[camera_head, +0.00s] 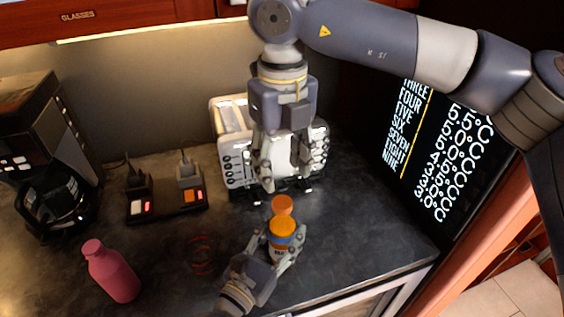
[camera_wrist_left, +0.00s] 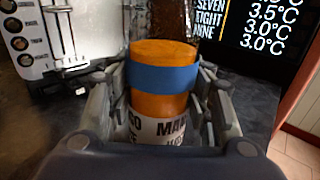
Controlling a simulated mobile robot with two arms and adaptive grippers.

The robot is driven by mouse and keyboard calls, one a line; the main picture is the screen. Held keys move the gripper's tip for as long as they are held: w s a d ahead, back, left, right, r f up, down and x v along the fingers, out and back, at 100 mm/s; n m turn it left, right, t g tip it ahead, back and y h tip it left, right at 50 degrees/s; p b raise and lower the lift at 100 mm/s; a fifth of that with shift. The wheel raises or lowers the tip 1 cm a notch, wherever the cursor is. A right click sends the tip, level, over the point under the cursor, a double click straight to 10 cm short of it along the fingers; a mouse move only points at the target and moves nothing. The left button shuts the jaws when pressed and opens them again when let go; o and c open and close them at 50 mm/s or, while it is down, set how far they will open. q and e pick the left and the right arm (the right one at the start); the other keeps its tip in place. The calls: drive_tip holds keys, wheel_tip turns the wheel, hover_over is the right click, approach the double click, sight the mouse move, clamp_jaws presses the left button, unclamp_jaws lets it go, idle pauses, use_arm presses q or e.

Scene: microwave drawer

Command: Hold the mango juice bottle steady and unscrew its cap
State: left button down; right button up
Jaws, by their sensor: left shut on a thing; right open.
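The mango juice bottle (camera_head: 283,248) stands upright on the dark counter. It has an orange top, a blue band and a white label, and it fills the middle of the left wrist view (camera_wrist_left: 164,105). My left gripper (camera_head: 287,252) is shut around its sides, one finger on each side. A smaller round orange piece (camera_head: 282,205) shows just behind the bottle top; I cannot tell whether it touches the bottle. My right gripper (camera_head: 284,180) points down, open and empty, above and behind the bottle.
A white toaster (camera_head: 232,165) stands behind my right gripper. A pink bottle (camera_head: 112,272), red rings (camera_head: 202,255), a power strip (camera_head: 165,205) and a coffee maker (camera_head: 52,190) are to the left. A dark screen (camera_head: 435,150) is at right. Counter right of the bottle is clear.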

sight(282, 202)
drive_tip(key=m, duration=0.5)
drive_tip(key=shift+m, duration=0.4)
use_arm(q)
drive_tip(key=shift+r, duration=0.1)
use_arm(e)
drive_tip(key=m, duration=0.5)
drive_tip(key=shift+m, duration=0.3)
drive_tip(key=m, duration=0.9)
drive_tip(key=shift+f, duration=4)
